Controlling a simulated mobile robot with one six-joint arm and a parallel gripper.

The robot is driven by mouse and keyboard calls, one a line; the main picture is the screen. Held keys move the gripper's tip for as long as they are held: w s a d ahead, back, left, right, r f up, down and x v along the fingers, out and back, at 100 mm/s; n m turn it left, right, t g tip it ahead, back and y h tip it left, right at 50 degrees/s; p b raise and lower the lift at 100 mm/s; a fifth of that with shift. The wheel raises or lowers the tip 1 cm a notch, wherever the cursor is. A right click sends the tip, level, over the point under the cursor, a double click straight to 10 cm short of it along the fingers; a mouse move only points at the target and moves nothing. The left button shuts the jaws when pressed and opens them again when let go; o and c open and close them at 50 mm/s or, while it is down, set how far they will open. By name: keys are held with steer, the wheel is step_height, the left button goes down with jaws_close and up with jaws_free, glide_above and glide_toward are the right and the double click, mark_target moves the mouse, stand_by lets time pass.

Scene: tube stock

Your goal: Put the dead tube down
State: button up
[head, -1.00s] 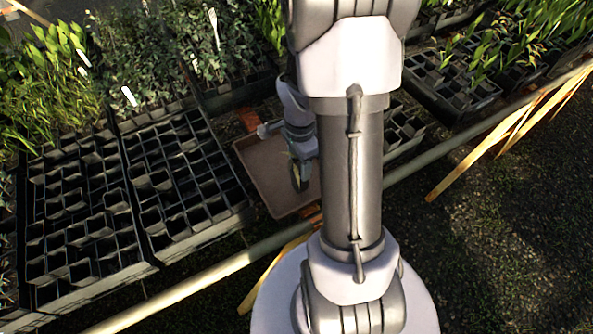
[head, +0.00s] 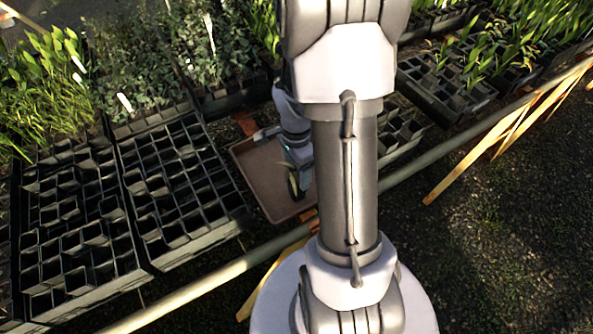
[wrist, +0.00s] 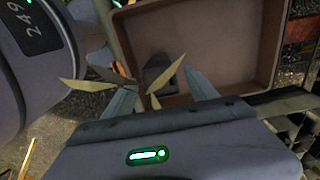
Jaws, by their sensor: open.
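The dead tube (wrist: 157,66) is a small dark pot with yellowed, drooping leaves. In the wrist view it is between the two grey fingers of my gripper (wrist: 159,92), over the floor of the brown tray (wrist: 215,14). The fingers are apart, so my gripper is open. In the head view my gripper (head: 296,182) is low inside the outline of the tray (head: 258,172), with yellowish leaves at its tip. My gripper body hides the tube's near side, and I cannot tell whether its base touches the tray floor.
Black cell trays (head: 185,190), mostly empty, stand left of the brown tray. Leafy plants (head: 140,70) fill trays behind. A pale rail (head: 215,280) runs along the bench's front edge. More cell trays (head: 445,90) stand to the right, beyond my arm.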

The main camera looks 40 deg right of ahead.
step_height(320, 180, up, 11)
steer(key=p, duration=0.4)
steer(key=a+r+n+t, duration=0.3)
steer(key=a+r+n, duration=0.4)
steer(key=a+r, duration=0.45)
steer(key=s+a+r+n+t+y, duration=0.1)
steer(key=s+a+r+n, duration=0.2)
steer(key=a, duration=0.3)
steer(key=s+a+r+n+t+y, duration=0.1)
steer(key=s+a+r+n+t, duration=0.1)
steer(key=a+n, duration=0.4)
steer(key=shift+s+a+r, duration=0.2)
steer(key=shift+s+r, duration=0.5)
steer(key=shift+s, duration=0.5)
